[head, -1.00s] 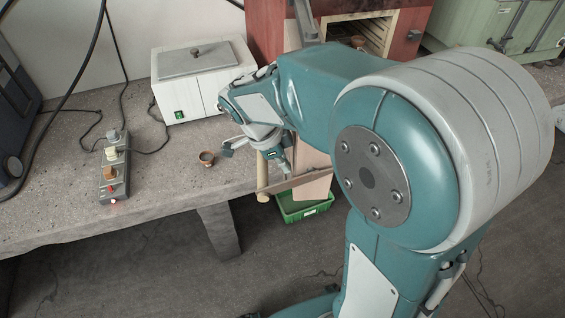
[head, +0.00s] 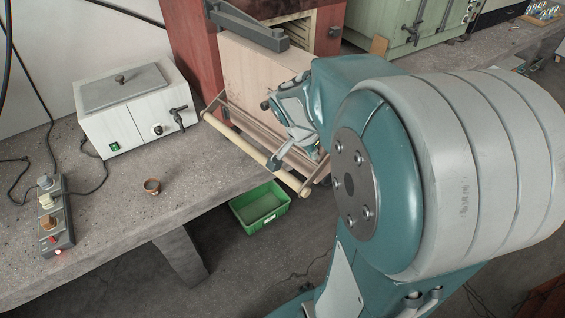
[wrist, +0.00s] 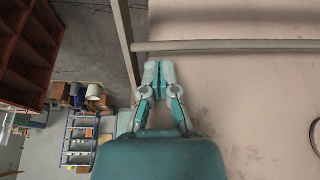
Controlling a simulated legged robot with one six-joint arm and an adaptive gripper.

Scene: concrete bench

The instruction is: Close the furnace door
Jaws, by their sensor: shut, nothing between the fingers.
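The red furnace (head: 190,45) stands at the back of the bench. Its pale door panel (head: 250,65) stands partly across the front, and a strip of the opening (head: 327,30) still shows to its right, so the door is ajar. A wooden handle bar (head: 235,140) on metal brackets runs along the door's outer side. My gripper (wrist: 159,68) is shut and empty. In the wrist view its tips are close to a bar (wrist: 230,46) in front of the pale panel; I cannot tell whether they touch. In the head view my arm hides part of the door.
A white water bath (head: 135,110) stands left of the furnace. A green crate (head: 278,208) is on the floor below the handle. A green machine (head: 390,25) stands right.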

